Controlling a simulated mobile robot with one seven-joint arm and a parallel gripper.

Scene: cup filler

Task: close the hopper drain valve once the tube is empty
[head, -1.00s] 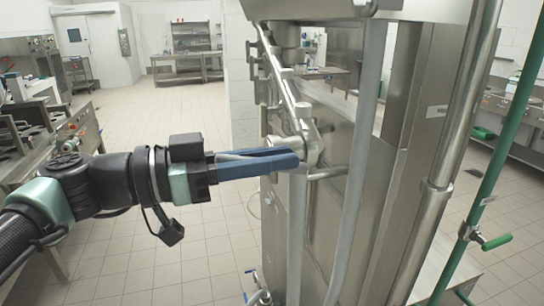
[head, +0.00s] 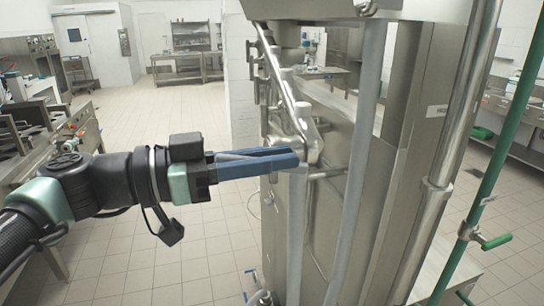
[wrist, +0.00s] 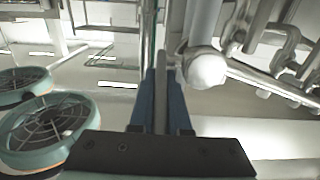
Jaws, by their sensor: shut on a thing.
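My gripper (head: 296,158) reaches in from the left, its two blue fingers level, with their tips at the steel drain valve (head: 311,140) on the hopper machine's side. In the wrist view the gripper (wrist: 163,85) is closed around a thin grey bar, which looks like the valve handle (wrist: 160,90). A pale rounded fitting end (wrist: 208,70) is just right of the fingers. A grey tube (head: 297,235) runs down below the valve. I cannot tell whether it is empty.
A steel pipe (head: 460,110) and a green pipe with a green-handled valve (head: 497,241) stand to the right. Another grey tube (head: 357,170) hangs close to the valve.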

